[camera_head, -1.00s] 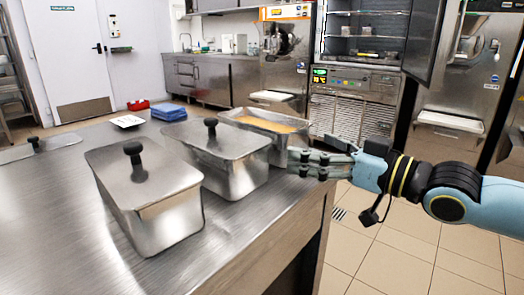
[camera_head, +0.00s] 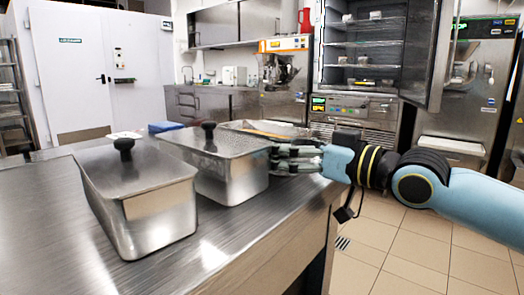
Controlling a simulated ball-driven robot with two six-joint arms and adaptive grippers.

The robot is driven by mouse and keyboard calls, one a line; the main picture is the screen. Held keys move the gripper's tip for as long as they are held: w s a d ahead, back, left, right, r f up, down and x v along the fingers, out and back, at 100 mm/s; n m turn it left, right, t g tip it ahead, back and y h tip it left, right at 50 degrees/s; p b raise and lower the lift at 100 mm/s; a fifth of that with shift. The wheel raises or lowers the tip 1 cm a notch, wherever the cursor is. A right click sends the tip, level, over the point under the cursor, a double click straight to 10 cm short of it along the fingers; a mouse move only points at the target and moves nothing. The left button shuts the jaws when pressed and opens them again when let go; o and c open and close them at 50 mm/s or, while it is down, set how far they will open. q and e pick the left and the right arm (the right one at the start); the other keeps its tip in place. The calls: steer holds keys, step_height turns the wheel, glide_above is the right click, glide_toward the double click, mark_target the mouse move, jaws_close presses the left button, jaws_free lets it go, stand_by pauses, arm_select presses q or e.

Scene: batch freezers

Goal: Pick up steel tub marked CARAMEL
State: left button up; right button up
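Two lidded steel tubs with black knobs stand on the steel counter. The near tub (camera_head: 150,215) is at the left, and the middle tub (camera_head: 235,180) is behind it to the right. A third, lidless steel tub (camera_head: 240,125) with orange-tan contents is farther back, partly hidden by the middle tub and my gripper. No CARAMEL marking is readable on any of them. My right gripper (camera_head: 284,160) is at the right end of the middle tub, its fingers pointing left; I cannot tell whether they touch it or how far apart they are. My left gripper is not in view.
The steel counter (camera_head: 50,225) has bare room at the left and along its front edge. A blue stack (camera_head: 165,127) lies behind the tubs. An open cabinet with wire shelves (camera_head: 365,45) and steel machines stand beyond the tiled floor (camera_head: 395,240).

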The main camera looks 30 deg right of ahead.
steer(key=c, duration=1.1)
steer(key=shift+c, duration=0.2)
